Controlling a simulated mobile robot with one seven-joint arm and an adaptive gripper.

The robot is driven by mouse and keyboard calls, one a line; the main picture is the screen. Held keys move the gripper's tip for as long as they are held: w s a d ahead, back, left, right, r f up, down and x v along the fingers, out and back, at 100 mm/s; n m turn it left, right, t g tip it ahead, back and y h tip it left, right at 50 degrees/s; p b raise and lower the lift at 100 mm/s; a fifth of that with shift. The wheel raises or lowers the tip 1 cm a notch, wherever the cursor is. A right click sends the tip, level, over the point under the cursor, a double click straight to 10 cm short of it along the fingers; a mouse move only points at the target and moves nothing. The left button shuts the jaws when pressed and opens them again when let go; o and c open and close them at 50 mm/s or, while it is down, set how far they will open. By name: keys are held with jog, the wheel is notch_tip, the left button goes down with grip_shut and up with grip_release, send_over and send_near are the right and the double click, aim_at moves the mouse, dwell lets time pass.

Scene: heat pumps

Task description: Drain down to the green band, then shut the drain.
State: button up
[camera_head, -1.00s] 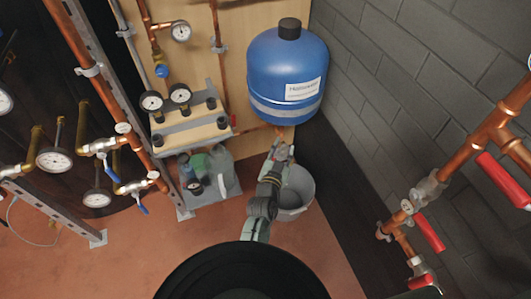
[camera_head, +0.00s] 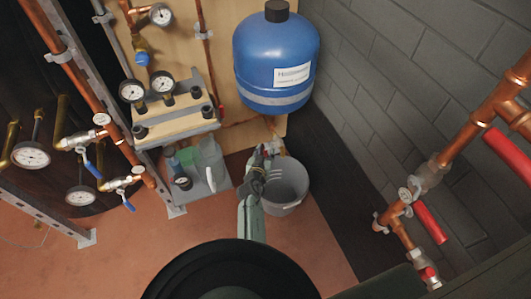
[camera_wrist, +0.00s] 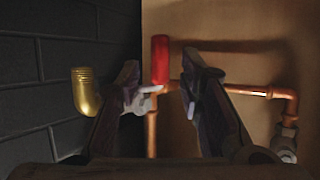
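My gripper (camera_head: 262,157) is at the left rim of a grey bucket (camera_head: 287,188), below the blue vessel (camera_head: 277,60). In the wrist view my gripper (camera_wrist: 164,72) has its two fingers apart. The red handle (camera_wrist: 160,58) of the drain shows upright in the gap between them, with space at its right; contact at the left finger cannot be told. A brass outlet (camera_wrist: 86,92) points down left of the fingers. In the head view, my arm's end hides most of the drain. Gauges (camera_head: 132,90) (camera_head: 162,81) are on the left; no green band can be made out.
A copper pipe (camera_wrist: 248,90) runs right from the drain along the wooden board. The grey block wall (camera_head: 400,100) is on the right, with red-handled valves (camera_head: 430,222) on copper pipe. A crate of bottles (camera_head: 205,185) stands left of my gripper.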

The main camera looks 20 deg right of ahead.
jog(key=shift+x, duration=0.8)
grip_shut()
jog(key=shift+a, duration=0.1)
